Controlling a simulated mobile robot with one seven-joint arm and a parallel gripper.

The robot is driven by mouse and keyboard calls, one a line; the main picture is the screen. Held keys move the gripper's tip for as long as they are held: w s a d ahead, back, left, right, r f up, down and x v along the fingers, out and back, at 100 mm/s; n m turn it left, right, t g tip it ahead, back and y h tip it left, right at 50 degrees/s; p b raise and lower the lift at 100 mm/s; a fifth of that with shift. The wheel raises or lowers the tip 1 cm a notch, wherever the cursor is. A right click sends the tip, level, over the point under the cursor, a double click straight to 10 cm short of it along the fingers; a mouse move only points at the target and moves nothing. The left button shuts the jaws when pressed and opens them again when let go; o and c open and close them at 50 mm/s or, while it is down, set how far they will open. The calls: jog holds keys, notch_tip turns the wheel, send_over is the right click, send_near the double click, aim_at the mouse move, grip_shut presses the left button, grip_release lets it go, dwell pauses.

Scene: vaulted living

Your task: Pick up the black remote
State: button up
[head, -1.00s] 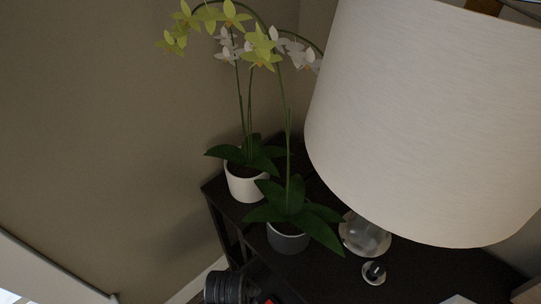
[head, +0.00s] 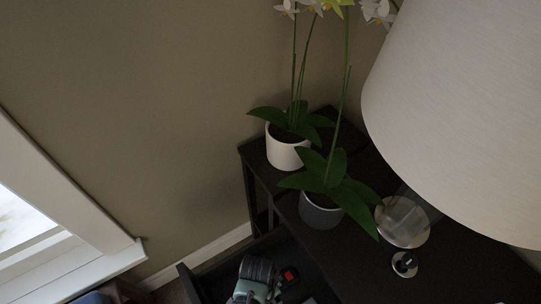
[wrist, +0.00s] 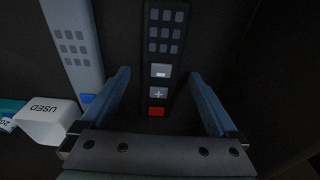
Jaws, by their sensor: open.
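The black remote (wrist: 166,45) lies in the wrist view on a dark surface, with grey buttons and a red one at its near end. My gripper (wrist: 164,78) is open, with one blue-grey finger on each side of the remote's near part. The fingers appear apart from it, and the remote's far end is cut off by the frame. In the head view part of my arm (head: 254,278) shows at the bottom, over what looks like an open drawer (head: 192,284). I cannot make out the remote there.
A grey remote (wrist: 75,45) with a blue button lies close left of my left finger. A white box marked "USED" (wrist: 46,119) is at lower left. Plants in a white pot (head: 287,155) and grey pot (head: 321,213) and a lamp (head: 455,100) stand on the dark table (head: 350,270).

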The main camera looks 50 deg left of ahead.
jog(key=shift+f, duration=0.3)
jog(key=shift+w+r, duration=0.1)
grip_shut()
